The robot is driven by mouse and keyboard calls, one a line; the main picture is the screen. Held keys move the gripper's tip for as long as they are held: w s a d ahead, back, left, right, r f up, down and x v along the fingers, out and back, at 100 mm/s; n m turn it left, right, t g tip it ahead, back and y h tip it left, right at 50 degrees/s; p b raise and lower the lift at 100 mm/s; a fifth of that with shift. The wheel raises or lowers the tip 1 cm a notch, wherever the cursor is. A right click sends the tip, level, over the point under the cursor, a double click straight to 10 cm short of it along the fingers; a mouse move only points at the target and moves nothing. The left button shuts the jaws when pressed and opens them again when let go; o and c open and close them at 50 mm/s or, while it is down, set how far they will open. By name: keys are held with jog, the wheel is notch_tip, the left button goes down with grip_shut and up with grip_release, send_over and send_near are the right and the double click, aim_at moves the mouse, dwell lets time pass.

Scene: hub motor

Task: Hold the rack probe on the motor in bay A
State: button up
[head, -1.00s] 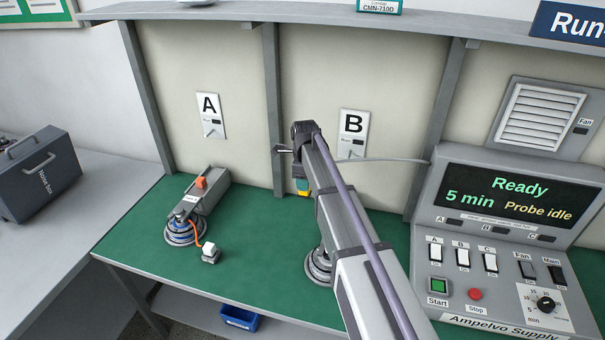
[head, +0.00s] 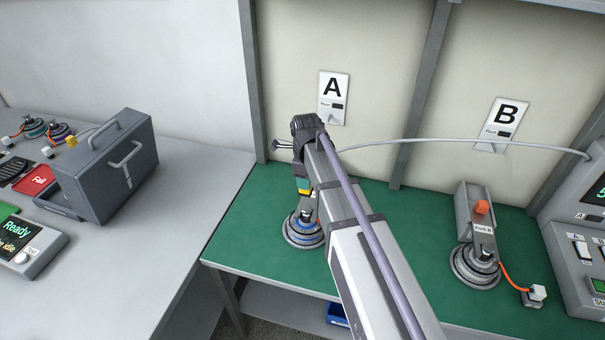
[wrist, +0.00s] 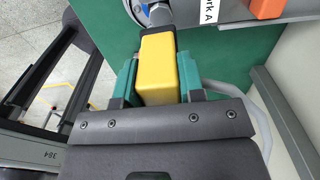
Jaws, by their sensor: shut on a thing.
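My gripper (wrist: 157,80) is shut on the yellow rack probe (wrist: 160,65) in the wrist view. In the head view, my gripper (head: 303,184) is above the motor in bay A (head: 302,236), and my arm hides part of that motor and its fork. The wrist view shows the fork A label (wrist: 209,10) and part of the motor (wrist: 142,10) just beyond the probe's dark tip. I cannot tell whether the tip touches the motor. The bay A sign (head: 332,90) hangs on the wall behind. A grey cable (head: 450,141) runs from near my gripper to the right.
Bay B's motor (head: 475,268) sits in fork B with its orange lead plugged into a small white connector (head: 537,293). The supply panel (head: 582,240) is at the right edge. A grey noise box (head: 110,165) stands on the left table. Green bench top (head: 400,215) is free between the bays.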

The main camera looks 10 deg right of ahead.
aim_at(307, 195)
jog(key=shift+s+d+f+b, duration=0.15)
jog(key=shift+d+f+b, duration=0.1)
jog(key=shift+d+b, duration=0.05)
jog(key=shift+f+b, duration=0.35)
jog(key=shift+b, duration=0.05)
notch_tip(307, 195, down, 4)
jog(key=b, duration=0.4)
jog(key=shift+a+f, duration=0.1)
jog(key=shift+f, duration=0.15)
jog(key=shift+f+b, duration=0.65)
jog(key=shift+b, duration=0.2)
dwell(0.6)
notch_tip(307, 195, up, 6)
jog(key=p, duration=0.6)
